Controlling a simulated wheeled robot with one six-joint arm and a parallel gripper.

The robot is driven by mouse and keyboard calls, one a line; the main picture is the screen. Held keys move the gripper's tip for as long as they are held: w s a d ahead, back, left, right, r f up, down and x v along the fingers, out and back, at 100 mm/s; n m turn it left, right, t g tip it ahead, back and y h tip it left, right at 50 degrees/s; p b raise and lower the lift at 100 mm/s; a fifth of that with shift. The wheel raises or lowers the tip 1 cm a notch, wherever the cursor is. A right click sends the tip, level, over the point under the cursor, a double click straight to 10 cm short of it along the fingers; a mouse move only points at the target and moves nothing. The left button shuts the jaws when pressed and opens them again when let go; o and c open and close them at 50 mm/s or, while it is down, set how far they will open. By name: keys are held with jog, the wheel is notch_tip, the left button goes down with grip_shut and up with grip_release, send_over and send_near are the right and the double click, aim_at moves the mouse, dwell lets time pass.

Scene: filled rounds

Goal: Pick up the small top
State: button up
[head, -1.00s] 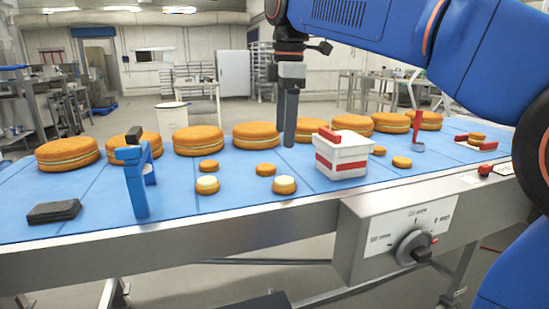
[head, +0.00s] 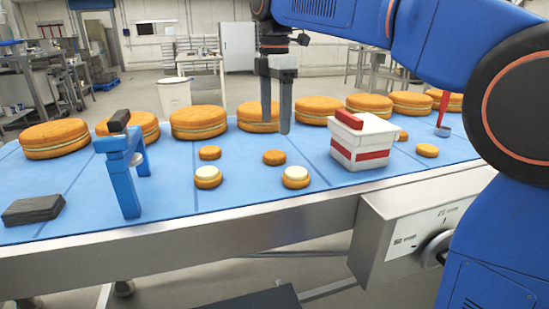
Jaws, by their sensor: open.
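Small plain orange-brown tops lie on the blue belt (head: 110,215). One small top (head: 274,157) is at the centre, one small top (head: 210,153) is to its left, and another small top (head: 427,150) is right of the white box. One more is partly hidden behind that box. Two small cream-topped rounds lie in front, a left round (head: 208,177) and a right round (head: 296,177). My gripper (head: 275,127) points down with its two dark fingers apart and nothing between them. In the picture its tips are just above the central small top, apart from it.
Several large filled rounds (head: 199,122) line the belt's back. A white box with a red band (head: 364,146) stands right of my gripper. A blue stand (head: 127,170) and a dark grey block (head: 33,210) are at left.

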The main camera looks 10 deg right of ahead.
aim_at(274, 153)
notch_tip(274, 153, down, 4)
jog(key=shift+r, duration=0.2)
jog(key=shift+s+a+f, duration=0.1)
jog(key=shift+s+f, duration=0.15)
jog(key=shift+f, duration=1.05)
jog(key=shift+s+f, duration=0.2)
jog(key=shift+f, duration=1.1)
jog(key=c, duration=0.9)
